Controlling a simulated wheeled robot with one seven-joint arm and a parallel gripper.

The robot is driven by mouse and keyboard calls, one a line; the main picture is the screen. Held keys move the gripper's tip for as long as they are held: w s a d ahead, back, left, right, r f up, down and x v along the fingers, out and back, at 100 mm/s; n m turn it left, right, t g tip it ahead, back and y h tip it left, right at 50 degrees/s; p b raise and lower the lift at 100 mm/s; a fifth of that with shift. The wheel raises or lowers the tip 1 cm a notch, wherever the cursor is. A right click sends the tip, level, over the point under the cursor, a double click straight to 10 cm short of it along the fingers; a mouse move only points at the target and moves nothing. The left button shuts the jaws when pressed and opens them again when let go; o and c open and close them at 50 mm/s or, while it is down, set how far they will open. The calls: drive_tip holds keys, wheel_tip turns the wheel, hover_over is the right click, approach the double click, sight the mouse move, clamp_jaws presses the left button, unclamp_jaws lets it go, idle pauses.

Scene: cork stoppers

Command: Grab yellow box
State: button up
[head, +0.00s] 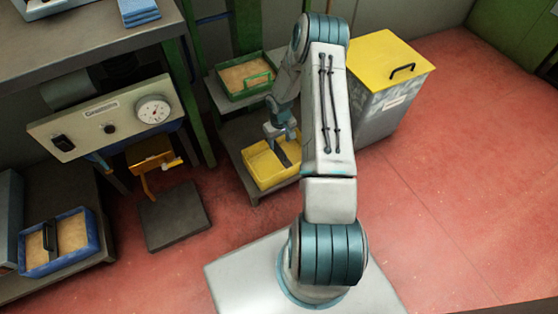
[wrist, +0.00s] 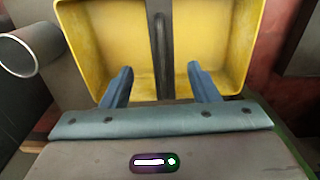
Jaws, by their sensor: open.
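The yellow box (head: 262,168) is an open tray with a dark handle bar across its middle. It stands on a low grey shelf, partly hidden by my arm in the head view. In the wrist view the yellow box (wrist: 118,50) fills the upper middle and looks empty. Its dark handle (wrist: 161,50) runs up the picture between my fingers. My gripper (wrist: 162,75) is open, with one blue finger on each side of the handle and a gap to both. My gripper (head: 283,143) is over the box in the head view.
A green tray (head: 233,92) of cork-coloured contents stands on a shelf behind the box. A grey bin with a yellow lid (head: 385,57) stands to the right. A blue tray (head: 44,263) is at the lower left. A control panel (head: 110,117) is left. Red floor is clear at right.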

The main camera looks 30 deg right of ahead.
sight(279, 151)
drive_tip(key=shift+w+a+f+b, duration=0.1)
drive_tip(key=shift+f+b, duration=0.65)
drive_tip(key=shift+f, duration=0.75)
drive_tip(key=shift+a+f+b, duration=0.1)
drive_tip(key=shift+f+b, duration=0.6)
drive_tip(key=shift+f, duration=0.8)
drive_tip(key=shift+c, duration=0.3)
clamp_jaws()
drive_tip(key=shift+r, duration=0.15)
